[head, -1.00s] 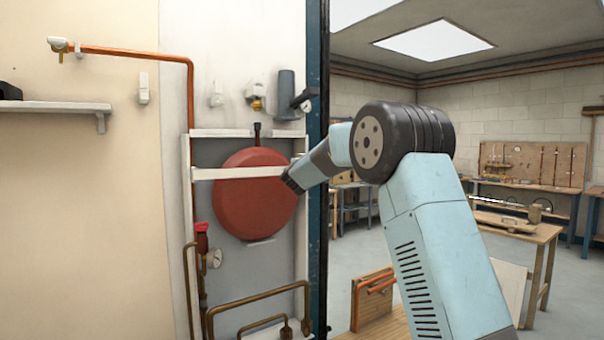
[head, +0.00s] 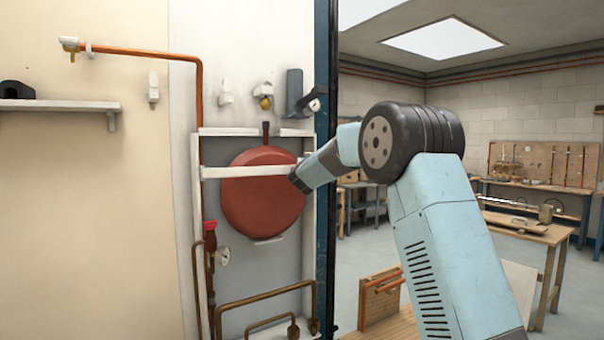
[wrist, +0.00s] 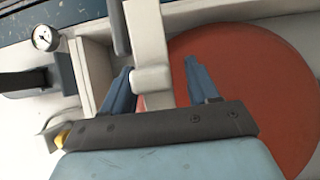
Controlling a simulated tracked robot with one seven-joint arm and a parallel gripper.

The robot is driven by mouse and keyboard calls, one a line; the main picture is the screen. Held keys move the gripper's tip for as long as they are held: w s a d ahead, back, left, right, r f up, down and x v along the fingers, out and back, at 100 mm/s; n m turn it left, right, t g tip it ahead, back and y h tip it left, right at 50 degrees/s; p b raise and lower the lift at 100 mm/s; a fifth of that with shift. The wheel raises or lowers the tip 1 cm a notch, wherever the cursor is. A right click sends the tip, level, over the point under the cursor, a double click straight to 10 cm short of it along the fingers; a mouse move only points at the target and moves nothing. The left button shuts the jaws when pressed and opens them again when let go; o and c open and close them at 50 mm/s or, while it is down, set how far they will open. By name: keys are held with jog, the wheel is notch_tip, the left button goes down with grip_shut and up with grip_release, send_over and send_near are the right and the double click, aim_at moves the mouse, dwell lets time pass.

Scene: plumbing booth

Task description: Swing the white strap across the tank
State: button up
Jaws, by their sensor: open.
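The round red tank (head: 262,205) sits in a shallow white-edged frame on the wall. The white strap (head: 250,171) lies level across the tank's upper part, from the frame's left side to my gripper (head: 296,184), at the tank's right edge. The strap's right end is hidden behind my gripper. In the wrist view, the two blue fingers of my gripper (wrist: 160,66) are apart. A white bar with a small block (wrist: 152,80) shows between them, and the red tank (wrist: 245,85) fills the right side. I cannot tell whether a finger touches the bar.
A blue post (head: 326,170) stands just right of the frame. A dial gauge (wrist: 45,38) and a dark fitting are close to my gripper in the wrist view. Copper pipes (head: 265,298) run below the tank. A shelf (head: 60,106) is at the left.

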jog(key=s+a, duration=0.1)
jog(key=s, duration=1.2)
jog(key=shift+s, duration=0.35)
